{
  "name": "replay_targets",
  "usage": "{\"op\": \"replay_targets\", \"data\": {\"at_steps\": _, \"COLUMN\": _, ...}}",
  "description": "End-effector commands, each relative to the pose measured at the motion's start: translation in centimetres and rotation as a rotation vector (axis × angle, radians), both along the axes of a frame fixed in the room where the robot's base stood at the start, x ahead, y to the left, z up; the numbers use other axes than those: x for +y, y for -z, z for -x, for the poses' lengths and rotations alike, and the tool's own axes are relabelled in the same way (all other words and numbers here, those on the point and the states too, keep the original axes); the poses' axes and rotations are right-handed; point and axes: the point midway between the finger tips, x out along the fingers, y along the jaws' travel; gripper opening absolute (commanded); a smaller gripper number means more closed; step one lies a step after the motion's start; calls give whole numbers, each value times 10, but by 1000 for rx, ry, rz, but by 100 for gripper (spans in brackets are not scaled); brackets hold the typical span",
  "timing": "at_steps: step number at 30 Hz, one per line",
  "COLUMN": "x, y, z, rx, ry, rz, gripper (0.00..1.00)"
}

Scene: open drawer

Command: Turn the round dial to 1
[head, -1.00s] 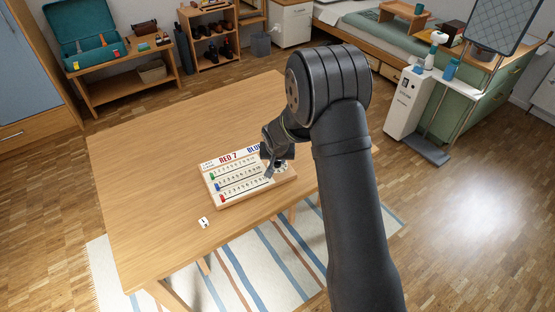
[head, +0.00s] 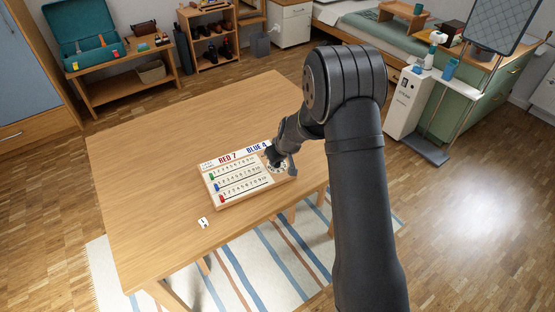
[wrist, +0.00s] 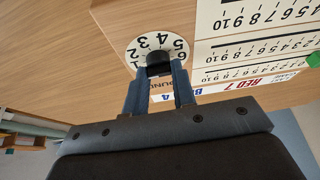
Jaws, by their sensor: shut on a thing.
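The scoreboard (head: 215,198) lies on the wooden table, with several numbered slider rows and the words RED 7 and BLUE 4 along its far edge. The round dial (wrist: 137,46) is a white disc with black numbers at the board's right end. Its black knob (wrist: 158,58) stands at the centre. My gripper (wrist: 159,76) is shut on the knob, one finger at each side. In the head view my gripper (head: 281,165) is over the dial and hides part of it. The dial's pointer cannot be made out.
A small white tile (head: 203,222) with a black mark lies near the table's front edge. The table (head: 150,170) is clear to the left and behind the board.

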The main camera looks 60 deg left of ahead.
Motion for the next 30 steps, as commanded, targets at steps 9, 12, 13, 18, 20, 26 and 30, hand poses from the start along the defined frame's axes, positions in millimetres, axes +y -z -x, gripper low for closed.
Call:
{"op": "replay_targets", "data": {"at_steps": 9, "x": -1, "y": 1, "z": -1, "rx": 0, "ry": -101, "rz": 3, "gripper": 1}}
{"op": "replay_targets", "data": {"at_steps": 12, "x": -1, "y": 1, "z": -1, "rx": 1, "ry": -113, "rz": 2, "gripper": 1}}
{"op": "replay_targets", "data": {"at_steps": 13, "x": -1, "y": 1, "z": -1, "rx": 1, "ry": -116, "rz": 2, "gripper": 1}}
{"op": "replay_targets", "data": {"at_steps": 18, "x": -1, "y": 1, "z": -1, "rx": 0, "ry": -123, "rz": 3, "gripper": 1}}
{"op": "replay_targets", "data": {"at_steps": 20, "x": -1, "y": 1, "z": -1, "rx": 0, "ry": -123, "rz": 3, "gripper": 1}}
{"op": "replay_targets", "data": {"at_steps": 26, "x": -1, "y": 1, "z": -1, "rx": 0, "ry": -122, "rz": 3, "gripper": 26}}
{"op": "replay_targets", "data": {"at_steps": 30, "x": -1, "y": 1, "z": -1, "rx": -1, "ry": -122, "rz": 3, "gripper": 46}}
